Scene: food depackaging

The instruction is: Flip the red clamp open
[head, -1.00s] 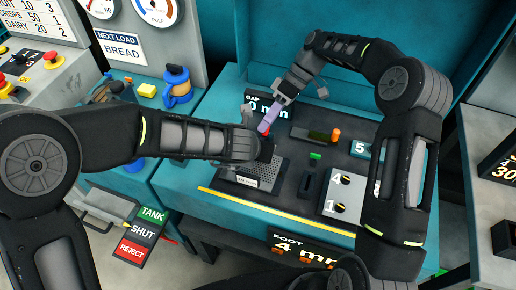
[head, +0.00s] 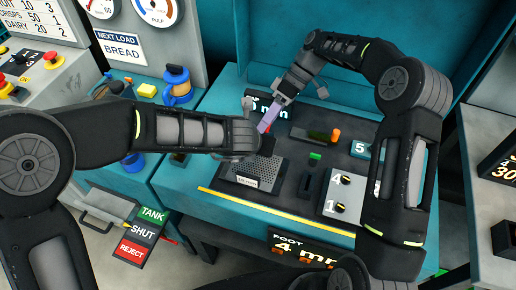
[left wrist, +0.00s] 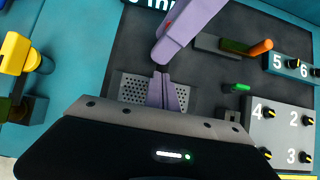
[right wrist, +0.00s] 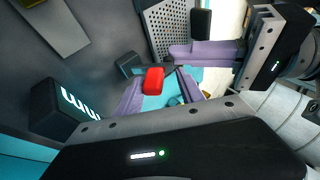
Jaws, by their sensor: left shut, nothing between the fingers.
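The red clamp (right wrist: 153,86) shows in the right wrist view as a red block on a dark arm. It lies between the two purple fingers of my right gripper (right wrist: 158,90), which stand apart with gaps beside it. My left gripper (left wrist: 161,76) is shut and empty, its purple fingers together over the perforated plate (left wrist: 134,88). Its fingers also reach in from the right in the right wrist view (right wrist: 174,55), close to the clamp.
An orange-tipped lever (head: 335,135), a green button (head: 315,156) and a knob panel (head: 344,193) lie right of the plate on the dark panel. A small sign (right wrist: 75,110) stands near my right gripper. The two grippers are very close together, with little room between them.

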